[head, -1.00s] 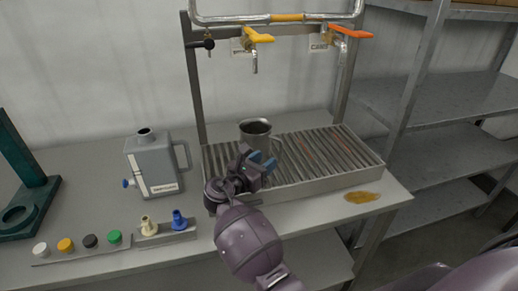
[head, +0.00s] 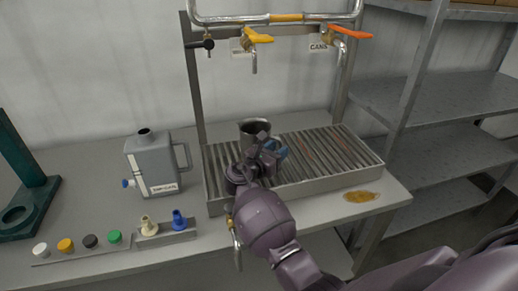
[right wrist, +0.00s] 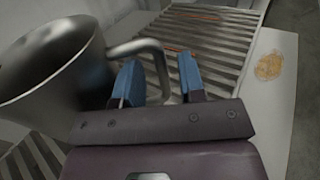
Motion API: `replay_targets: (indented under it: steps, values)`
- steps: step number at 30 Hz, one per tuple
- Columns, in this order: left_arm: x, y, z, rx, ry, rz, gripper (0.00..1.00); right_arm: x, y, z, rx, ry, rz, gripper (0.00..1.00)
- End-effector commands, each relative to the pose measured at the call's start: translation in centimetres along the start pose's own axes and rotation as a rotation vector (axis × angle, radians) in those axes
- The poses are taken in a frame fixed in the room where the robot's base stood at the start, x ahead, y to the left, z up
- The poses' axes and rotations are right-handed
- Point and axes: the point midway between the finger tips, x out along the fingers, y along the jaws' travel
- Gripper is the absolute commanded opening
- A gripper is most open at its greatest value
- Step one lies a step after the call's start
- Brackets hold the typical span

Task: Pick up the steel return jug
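The steel return jug (head: 254,127) stands upright on the slatted drip tray, under the taps. In the head view my right gripper (head: 276,151) is at the jug's front right, on its handle side, and partly hides the jug. In the right wrist view the jug (right wrist: 55,65) fills the left, and its handle (right wrist: 140,46) curves to the fingers. My right gripper (right wrist: 160,80) is open, its blue fingers apart. The handle's outer part appears between the fingertips, with no clear grip on it. My left gripper is not in view.
The drip tray (head: 322,180) sits on the bench, with a brown spill (head: 361,196) at its right. A grey can (head: 152,165) stands left of it. Two taps with yellow (head: 257,36) and orange (head: 350,32) levers hang above. Coloured caps lie at the front left.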

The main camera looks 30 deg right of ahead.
Motion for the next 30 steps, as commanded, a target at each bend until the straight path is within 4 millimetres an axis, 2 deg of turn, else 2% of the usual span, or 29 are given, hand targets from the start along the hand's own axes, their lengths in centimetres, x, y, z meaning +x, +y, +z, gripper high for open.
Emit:
replay_targets:
  steps: [1, 6, 7, 22, 26, 30]
  values:
    - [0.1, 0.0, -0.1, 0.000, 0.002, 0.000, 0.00, 0.0, 0.0, 0.0, 0.000, 0.000, 0.000, 0.29]
    - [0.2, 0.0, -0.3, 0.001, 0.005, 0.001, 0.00, 0.0, 0.0, 0.0, 0.000, 0.000, 0.000, 0.03]
    - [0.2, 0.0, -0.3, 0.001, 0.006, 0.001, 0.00, 0.0, 0.0, 0.0, 0.000, 0.000, 0.000, 0.00]
    - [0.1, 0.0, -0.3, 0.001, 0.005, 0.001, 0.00, 0.0, 0.0, 0.6, 0.004, -0.001, 0.000, 0.00]
    - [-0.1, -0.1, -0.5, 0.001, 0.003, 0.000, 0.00, 0.0, 0.0, 2.1, 0.006, -0.002, 0.000, 0.00]
    - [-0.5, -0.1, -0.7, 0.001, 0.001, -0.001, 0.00, 0.0, -0.1, 5.1, 0.009, -0.002, 0.000, 0.00]
